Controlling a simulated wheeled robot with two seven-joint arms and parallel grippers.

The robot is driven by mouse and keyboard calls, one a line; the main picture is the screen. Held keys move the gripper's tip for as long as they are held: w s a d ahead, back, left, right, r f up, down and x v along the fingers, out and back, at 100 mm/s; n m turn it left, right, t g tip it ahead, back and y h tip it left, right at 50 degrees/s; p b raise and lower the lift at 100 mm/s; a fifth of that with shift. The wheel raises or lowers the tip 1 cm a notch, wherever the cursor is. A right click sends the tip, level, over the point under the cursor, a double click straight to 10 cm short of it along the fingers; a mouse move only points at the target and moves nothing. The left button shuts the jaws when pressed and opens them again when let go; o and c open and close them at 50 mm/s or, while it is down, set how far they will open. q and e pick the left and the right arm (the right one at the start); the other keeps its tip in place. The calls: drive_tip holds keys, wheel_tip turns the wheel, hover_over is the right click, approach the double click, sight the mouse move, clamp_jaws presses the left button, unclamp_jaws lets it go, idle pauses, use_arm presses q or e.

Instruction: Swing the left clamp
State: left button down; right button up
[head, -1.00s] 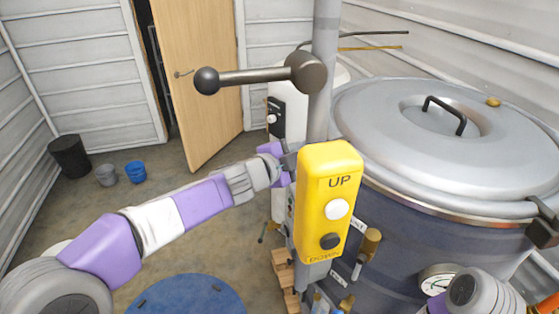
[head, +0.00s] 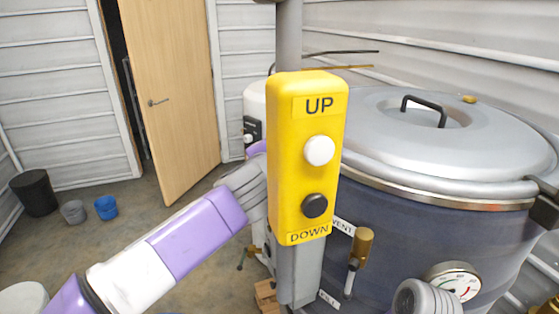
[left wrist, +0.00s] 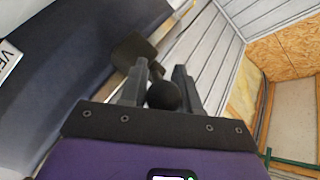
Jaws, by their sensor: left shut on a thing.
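The left clamp is seen in the left wrist view as a black ball knob (left wrist: 163,96) with a dark block (left wrist: 131,50) beyond it, close to the dark blue vessel wall. My left gripper (left wrist: 161,70) has its two dark fingers on either side of the knob and is shut on it. In the head view the left arm reaches behind the yellow UP/DOWN control box, which hides the fingers and this clamp. My right gripper is not in view; only a grey ribbed part of that arm shows at the lower right.
The yellow control box (head: 309,155) hangs on a grey post (head: 289,40) in front of the left gripper. The blue vessel (head: 400,235) with its grey lid (head: 380,130) fills the right. A brass valve (head: 364,247) and a gauge (head: 455,282) stick out. Buckets stand at the far left.

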use_arm(q)
drive_tip(key=shift+s+d+f, duration=0.15)
drive_tip(key=shift+d, duration=0.15)
drive_tip(key=c, duration=1.1)
unclamp_jaws()
drive_tip(key=shift+a, duration=0.1)
drive_tip(key=shift+s, duration=0.15)
drive_tip(key=v, duration=0.7)
drive_tip(key=shift+s, duration=0.2)
